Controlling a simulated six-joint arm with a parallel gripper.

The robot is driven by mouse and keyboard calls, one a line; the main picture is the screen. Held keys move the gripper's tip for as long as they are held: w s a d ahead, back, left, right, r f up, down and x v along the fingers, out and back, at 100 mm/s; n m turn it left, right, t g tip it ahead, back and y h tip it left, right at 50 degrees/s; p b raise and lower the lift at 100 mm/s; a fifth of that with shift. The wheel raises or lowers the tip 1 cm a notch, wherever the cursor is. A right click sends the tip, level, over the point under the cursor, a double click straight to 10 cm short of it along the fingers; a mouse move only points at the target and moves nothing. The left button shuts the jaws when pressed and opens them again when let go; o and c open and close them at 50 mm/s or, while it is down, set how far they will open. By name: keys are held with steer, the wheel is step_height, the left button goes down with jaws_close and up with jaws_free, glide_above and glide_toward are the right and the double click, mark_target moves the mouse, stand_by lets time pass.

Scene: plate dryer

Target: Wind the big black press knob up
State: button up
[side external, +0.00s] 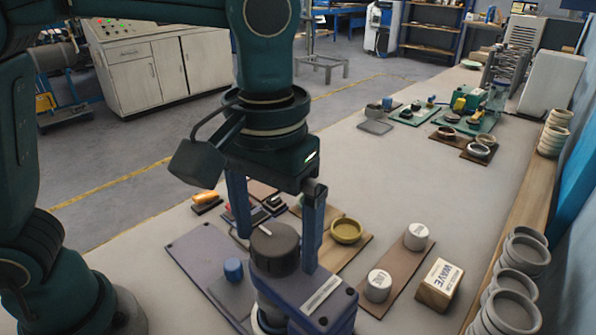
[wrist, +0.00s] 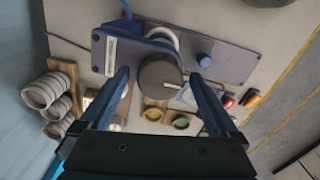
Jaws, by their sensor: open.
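The big black press knob (side external: 275,247) sits on top of the dark blue-grey press (side external: 208,262). It also shows in the wrist view as a dark round cap (wrist: 159,75). My gripper (side external: 273,240) points down over the press, with one blue finger on each side of the knob. In the wrist view my gripper (wrist: 160,75) is open, with gaps between the fingers and the knob. Whether a finger touches the knob's side is hard to tell in the side view. The knob's underside is hidden.
A smaller blue knob (side external: 233,269) stands on the press, left of the black one. A wooden board with a yellow dish (side external: 346,231) lies behind. White jars (side external: 379,286) and a WAVE block (side external: 439,284) stand right. Stacked grey rings (side external: 511,311) line the right edge.

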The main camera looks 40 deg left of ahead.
mark_target(275, 234)
steer(key=shift+r, duration=2.3)
steer(key=shift+w+a+r, duration=0.15)
steer(key=shift+a, duration=0.05)
steer(key=s+a+r+n+t, duration=0.1)
steer(key=a+r+n, duration=0.1)
steer(key=a, duration=0.3)
steer(key=s+a+f+m+t, duration=0.4)
steer(key=a+f, duration=0.3)
steer(key=f, duration=0.1)
steer(key=shift+s+a+t, duration=0.25)
steer(key=shift+a+t, duration=0.05)
